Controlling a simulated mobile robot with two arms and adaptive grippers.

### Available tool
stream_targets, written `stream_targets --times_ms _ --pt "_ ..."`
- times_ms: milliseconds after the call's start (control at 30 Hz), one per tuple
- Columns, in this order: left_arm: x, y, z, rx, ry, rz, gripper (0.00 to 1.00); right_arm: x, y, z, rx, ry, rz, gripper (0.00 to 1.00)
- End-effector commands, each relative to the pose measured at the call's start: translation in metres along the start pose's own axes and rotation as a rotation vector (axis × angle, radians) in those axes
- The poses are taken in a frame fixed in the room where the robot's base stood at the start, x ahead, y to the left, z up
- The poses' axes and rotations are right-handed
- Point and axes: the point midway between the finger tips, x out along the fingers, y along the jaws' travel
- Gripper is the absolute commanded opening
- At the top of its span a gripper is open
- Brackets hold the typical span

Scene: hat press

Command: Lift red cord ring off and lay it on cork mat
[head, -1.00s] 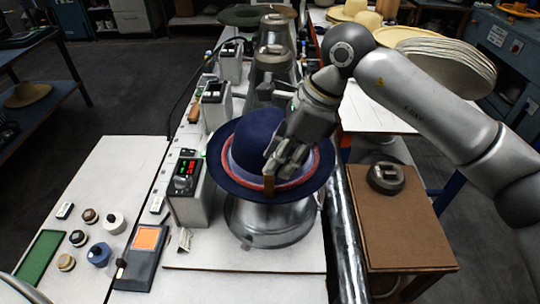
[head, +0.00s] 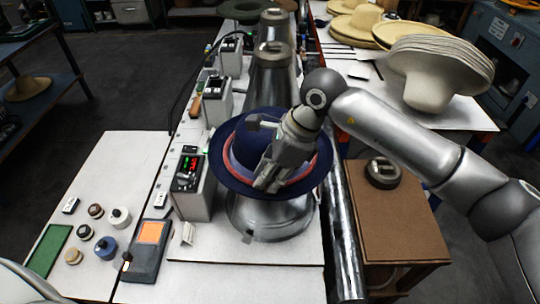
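The red cord ring (head: 233,171) lies around the base of the crown of the dark blue hat (head: 239,186), on its upturned brim. The hat sits on a grey metal press block (head: 268,221). My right gripper (head: 267,186) reaches down over the hat's right side, with its fingertips at the near part of the ring. The gripper hides part of the ring and crown, and I cannot tell whether its fingers are closed on the cord. A brown, cork-like surface (head: 405,235) tops the low stand at right. My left gripper is not in view.
A dark round metal piece (head: 384,172) sits at the back of the brown surface; its front is clear. A control box (head: 190,183) stands left of the hat. Several small knobs and an orange-screened device (head: 150,240) lie at left. Pale hats (head: 430,75) are stacked behind.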

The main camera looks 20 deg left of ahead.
Motion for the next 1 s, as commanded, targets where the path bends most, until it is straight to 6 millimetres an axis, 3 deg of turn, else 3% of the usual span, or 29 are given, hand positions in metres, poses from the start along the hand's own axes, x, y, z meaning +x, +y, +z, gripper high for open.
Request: stream_targets --times_ms 367,767,1000 --pt "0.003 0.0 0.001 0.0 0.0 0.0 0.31 -0.005 -0.001 0.002 -0.001 0.0 -0.003 0.0" --pt "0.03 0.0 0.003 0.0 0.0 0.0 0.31 -0.07 -0.001 0.029 -0.002 0.0 -0.005 0.0" --pt "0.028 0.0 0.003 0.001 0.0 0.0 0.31 -0.099 0.0 0.041 -0.001 0.0 -0.002 0.0"
